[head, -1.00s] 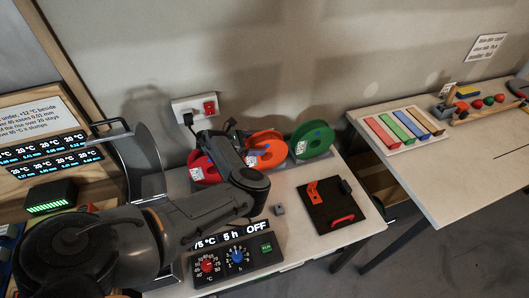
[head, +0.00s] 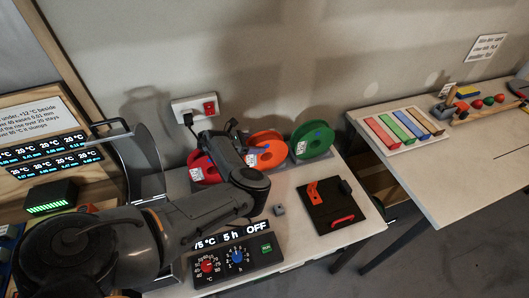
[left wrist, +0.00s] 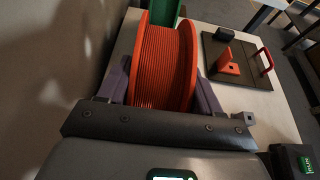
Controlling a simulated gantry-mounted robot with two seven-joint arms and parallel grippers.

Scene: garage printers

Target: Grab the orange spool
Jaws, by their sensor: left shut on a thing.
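The orange spool (head: 266,148) stands on edge in a row at the back of the near table, between a red spool (head: 204,168) and a green spool (head: 312,140). My left gripper (head: 246,148) is at its left side in the head view. In the left wrist view the orange spool (left wrist: 165,62) sits between the two fingers of my left gripper (left wrist: 160,90), which are shut on it. Whether it is lifted off its rest I cannot tell. My right gripper is not in view.
A dark board with a red handle (head: 334,207) lies on the table to the right. A control box with dials (head: 237,258) stands in front, with a small grey cube (head: 279,210) behind it. A wall socket (head: 195,108) is behind the spools. A second table (head: 455,165) stands at right across a gap.

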